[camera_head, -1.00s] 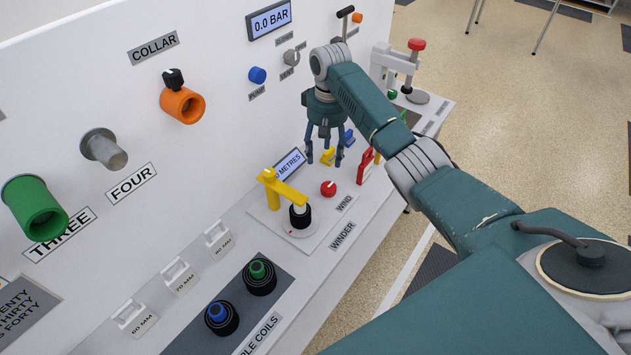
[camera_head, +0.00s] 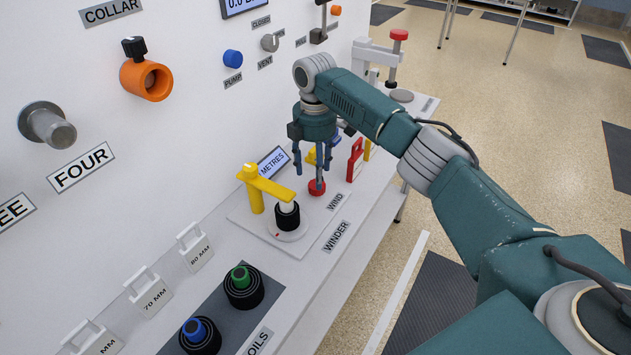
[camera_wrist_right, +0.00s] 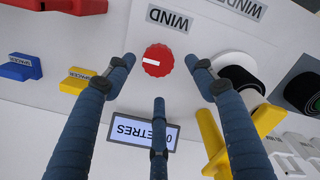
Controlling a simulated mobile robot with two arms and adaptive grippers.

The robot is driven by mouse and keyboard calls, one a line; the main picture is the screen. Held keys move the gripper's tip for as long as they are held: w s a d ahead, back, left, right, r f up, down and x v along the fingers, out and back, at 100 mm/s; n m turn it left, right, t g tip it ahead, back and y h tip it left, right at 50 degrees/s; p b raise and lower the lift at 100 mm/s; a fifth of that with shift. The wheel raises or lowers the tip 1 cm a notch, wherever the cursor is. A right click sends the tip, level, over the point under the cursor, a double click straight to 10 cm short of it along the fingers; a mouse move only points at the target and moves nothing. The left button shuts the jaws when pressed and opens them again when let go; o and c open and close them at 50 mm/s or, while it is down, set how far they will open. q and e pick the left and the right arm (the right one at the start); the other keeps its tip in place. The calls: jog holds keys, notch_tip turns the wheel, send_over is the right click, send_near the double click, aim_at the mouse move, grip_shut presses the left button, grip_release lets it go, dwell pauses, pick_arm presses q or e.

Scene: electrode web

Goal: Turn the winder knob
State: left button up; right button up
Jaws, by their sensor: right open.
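The winder knob (camera_head: 317,186) is a red round knob on the white winder plate, beside the WIND label (camera_head: 335,201). In the right wrist view the red knob (camera_wrist_right: 158,60) has a white mark and lies near the middle, beyond my fingertips. My right gripper (camera_head: 312,178) is open, pointing down just above the knob; one finger partly covers it in the head view. In the right wrist view its blue fingers (camera_wrist_right: 160,80) are spread with nothing between them. I cannot tell whether any finger touches the knob. My left gripper is not in view.
A yellow arm (camera_head: 270,187) over a black spool (camera_head: 287,215) stands beside the knob. The METRES display (camera_head: 272,163) is behind. A red frame (camera_head: 355,160) and yellow and blue blocks stand close on the other side. Coils (camera_head: 243,287) sit nearer on a grey mat.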

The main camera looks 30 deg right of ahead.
jog(key=shift+f, duration=2.35)
jog(key=shift+c, duration=0.2)
jog(key=c, duration=1.1)
